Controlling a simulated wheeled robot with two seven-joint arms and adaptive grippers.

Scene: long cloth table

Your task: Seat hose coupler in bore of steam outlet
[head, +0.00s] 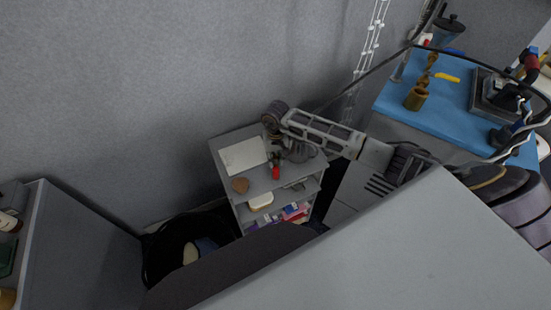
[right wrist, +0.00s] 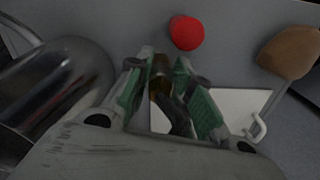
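My right gripper (head: 277,150) is over the top of a small grey shelf unit, and its arm comes in from the right. In the right wrist view its green-padded fingers (right wrist: 163,72) stand on either side of a small amber and dark thing (right wrist: 160,84). I cannot tell whether the pads press on it, or whether it is the hose coupler. A brass-coloured fitting (head: 416,98) stands on the blue table, and a dark machine with hoses (head: 497,90) is to its right. I cannot make out the steam outlet's bore. My left gripper is not in view.
The grey shelf unit (head: 226,153) also bears a white sheet (head: 243,155), a brown lump (head: 240,185) and a red thing (head: 276,173). A shiny metal cylinder (right wrist: 62,82) is close left of the fingers. A black bin (head: 165,255) stands below. The blue table top (head: 440,110) has some bare room.

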